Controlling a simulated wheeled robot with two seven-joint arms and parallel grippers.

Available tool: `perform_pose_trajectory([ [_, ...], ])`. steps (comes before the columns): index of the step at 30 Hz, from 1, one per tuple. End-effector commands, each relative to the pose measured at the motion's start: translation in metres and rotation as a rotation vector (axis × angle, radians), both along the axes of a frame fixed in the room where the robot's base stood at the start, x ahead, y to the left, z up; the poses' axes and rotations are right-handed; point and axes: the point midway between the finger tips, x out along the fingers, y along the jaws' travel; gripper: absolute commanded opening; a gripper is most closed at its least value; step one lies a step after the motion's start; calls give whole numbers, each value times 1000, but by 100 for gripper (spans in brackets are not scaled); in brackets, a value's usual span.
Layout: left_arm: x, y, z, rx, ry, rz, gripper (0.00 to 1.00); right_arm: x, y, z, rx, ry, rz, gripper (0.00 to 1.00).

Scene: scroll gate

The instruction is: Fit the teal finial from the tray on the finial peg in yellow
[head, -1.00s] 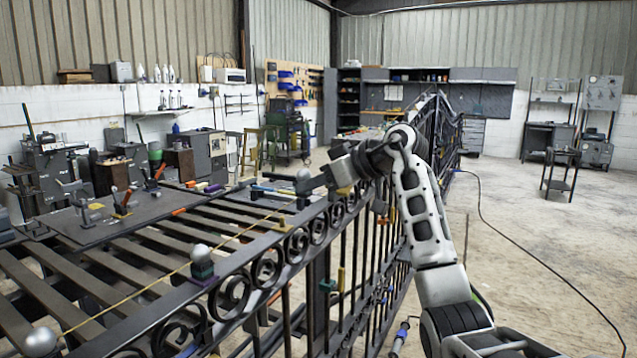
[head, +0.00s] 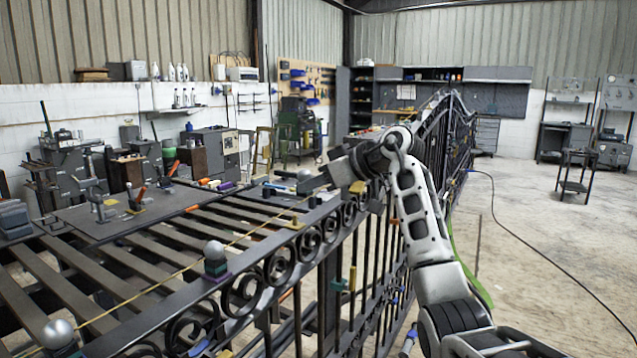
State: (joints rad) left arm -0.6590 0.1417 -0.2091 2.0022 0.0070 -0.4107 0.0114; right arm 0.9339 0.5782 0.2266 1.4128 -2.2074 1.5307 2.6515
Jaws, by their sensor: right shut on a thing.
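My right gripper (head: 318,183) reaches in from the right over the gate's top rail and points left. It is shut on a small finial with a silver ball top (head: 304,175), held above the rail. The finial's lower part is dark and small, so I cannot make out its teal colour. A yellow piece (head: 357,187) shows at the rail just below my gripper's body; the peg there is mostly hidden. Another ball-topped finial (head: 214,250) stands upright on the rail on a purple base. A further silver ball (head: 58,332) is at lower left. My left gripper is not in view.
The dark gate (head: 275,268) with scrolls runs from lower left to the back. A slatted bench stands left of it, with a dark board (head: 105,222) bearing clamps and tools. A yellow line (head: 150,285) stretches along the rail. Open concrete floor lies to the right.

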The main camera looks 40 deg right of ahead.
Motion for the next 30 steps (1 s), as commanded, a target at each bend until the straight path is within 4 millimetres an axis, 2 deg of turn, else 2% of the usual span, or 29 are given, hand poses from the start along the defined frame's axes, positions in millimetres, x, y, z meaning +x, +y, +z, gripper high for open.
perform_pose_trajectory([
  [30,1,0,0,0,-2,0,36,28,12,-6,0,-2,0,0],
])
